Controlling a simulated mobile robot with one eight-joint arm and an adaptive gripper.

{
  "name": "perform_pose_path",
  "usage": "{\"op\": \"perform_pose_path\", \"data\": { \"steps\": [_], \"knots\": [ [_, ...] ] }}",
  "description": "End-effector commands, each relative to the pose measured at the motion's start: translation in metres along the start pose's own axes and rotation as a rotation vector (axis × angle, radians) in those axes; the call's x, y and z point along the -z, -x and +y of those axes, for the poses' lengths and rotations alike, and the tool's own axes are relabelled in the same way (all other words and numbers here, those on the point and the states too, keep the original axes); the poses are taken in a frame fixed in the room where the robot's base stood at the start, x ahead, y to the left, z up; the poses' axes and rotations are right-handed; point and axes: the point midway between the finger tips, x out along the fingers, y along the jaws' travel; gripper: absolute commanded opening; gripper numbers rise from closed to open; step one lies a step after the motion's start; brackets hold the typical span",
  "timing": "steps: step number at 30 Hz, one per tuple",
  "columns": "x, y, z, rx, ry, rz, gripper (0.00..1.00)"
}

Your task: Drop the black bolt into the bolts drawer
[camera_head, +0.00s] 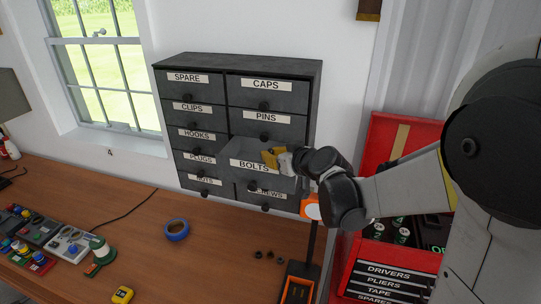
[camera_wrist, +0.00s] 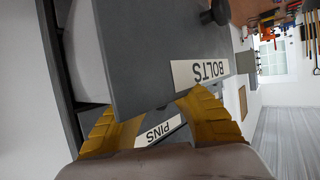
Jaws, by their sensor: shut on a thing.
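The grey bolts drawer (camera_head: 236,160), labelled BOLTS, is pulled partly out of the cabinet. Its front (camera_wrist: 140,40) also fills the upper middle of the wrist view. My gripper (camera_head: 272,157) is at the drawer's top edge. In the wrist view, my yellow fingers (camera_wrist: 155,118) sit on either side of the drawer front, one inside and one outside, shut on its top edge. Small dark bolt-like pieces (camera_head: 270,254) lie on the bench in front of the cabinet. I cannot tell which is the black bolt. The drawer's inside is mostly hidden.
The grey cabinet (camera_head: 316,95) has several labelled drawers; the PINS drawer (camera_head: 285,120) is just above. A blue tape roll (camera_head: 176,229) and a yellow tape measure (camera_head: 123,295) lie on the wooden bench (camera_head: 215,270). A red tool chest (camera_head: 388,130) stands at right.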

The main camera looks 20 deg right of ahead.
Motion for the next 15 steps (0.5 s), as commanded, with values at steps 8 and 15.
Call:
{"op": "perform_pose_path", "data": {
  "steps": [8, 15],
  "knots": [
    [-0.0054, -0.0009, -0.0007, 0.002, 0.007, -0.005, 0.3],
    [-0.0053, -0.0008, -0.0012, 0.003, 0.009, -0.007, 0.3]
  ]
}}
